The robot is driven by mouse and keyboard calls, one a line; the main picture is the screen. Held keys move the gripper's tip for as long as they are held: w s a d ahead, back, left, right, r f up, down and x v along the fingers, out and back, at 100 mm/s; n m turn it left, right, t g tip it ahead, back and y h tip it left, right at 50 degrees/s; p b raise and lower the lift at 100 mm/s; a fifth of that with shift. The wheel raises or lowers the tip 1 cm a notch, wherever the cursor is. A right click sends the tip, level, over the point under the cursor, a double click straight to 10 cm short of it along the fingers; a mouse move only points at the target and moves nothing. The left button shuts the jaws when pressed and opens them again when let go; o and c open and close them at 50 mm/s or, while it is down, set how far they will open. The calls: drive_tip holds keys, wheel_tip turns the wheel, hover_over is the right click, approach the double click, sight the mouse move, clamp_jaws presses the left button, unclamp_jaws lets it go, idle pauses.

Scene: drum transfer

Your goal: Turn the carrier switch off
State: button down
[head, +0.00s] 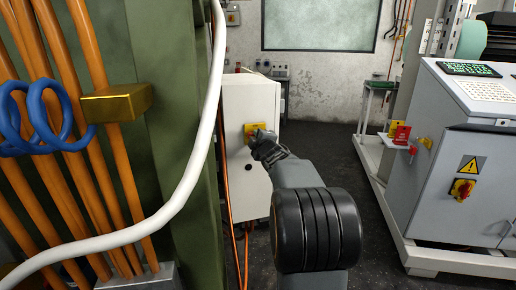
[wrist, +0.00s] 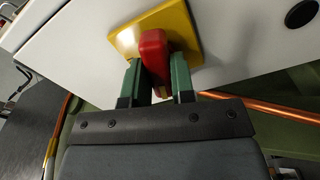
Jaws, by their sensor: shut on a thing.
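The carrier switch has a red knob (wrist: 154,56) on a yellow plate (wrist: 124,41). In the wrist view it is on a pale cabinet face, and my gripper (wrist: 158,82) has its two green fingers on either side of the red knob, shut on it. In the head view the yellow plate (head: 254,128) is on the front of a white cabinet (head: 236,185), and my gripper (head: 262,140) is right at it. There the red knob is mostly hidden by my gripper.
A green column (head: 150,130) with orange pipes, a blue coil (head: 35,120) and a white hose (head: 185,190) stands close on the left. A grey machine (head: 440,165) with another red and yellow switch (head: 462,189) is on the right. Dark floor between is clear.

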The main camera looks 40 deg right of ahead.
drive_tip(key=shift+n+b, duration=1.15)
drive_tip(key=shift+n, duration=0.45)
drive_tip(key=c, duration=1)
unclamp_jaws()
drive_tip(key=shift+o, duration=0.2)
drive_tip(key=p+v, duration=0.1)
drive_tip(key=v, duration=1.2)
drive_tip(key=shift+s+a+p, duration=0.2)
drive_tip(key=shift+s+p, duration=0.15)
drive_tip(key=shift+p, duration=0.05)
